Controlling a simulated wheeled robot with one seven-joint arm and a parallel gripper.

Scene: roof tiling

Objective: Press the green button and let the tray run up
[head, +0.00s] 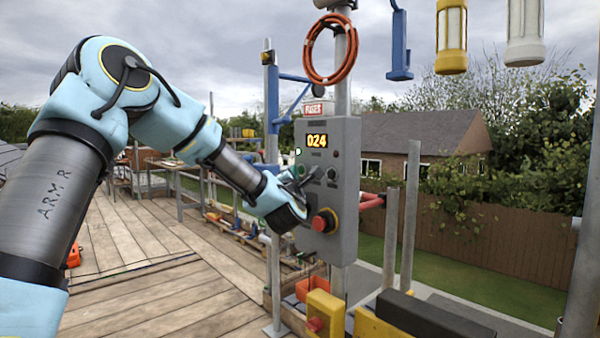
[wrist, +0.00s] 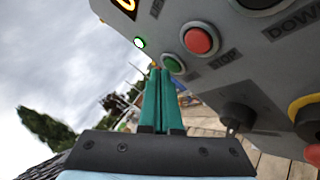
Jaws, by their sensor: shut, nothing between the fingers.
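A grey control box (head: 335,180) on a pole has an orange display (head: 317,141) reading 024. In the wrist view, the green button (wrist: 173,64) sits on the box's face, beside the red STOP button (wrist: 198,40). A small green lamp (wrist: 139,42) is lit near it. My gripper (wrist: 159,72) is shut and empty, its green fingertips right by the green button. I cannot tell whether they touch it. In the head view my gripper (head: 304,180) is at the box's front, partly hiding the buttons. I cannot make out the tray.
A red emergency stop (head: 325,221) with a yellow ring is low on the box, and a black knob (wrist: 237,115) is near it. An orange cable coil (head: 330,48) hangs above. Steel posts (head: 411,215) stand to the right. Wooden decking (head: 150,270) lies open at left.

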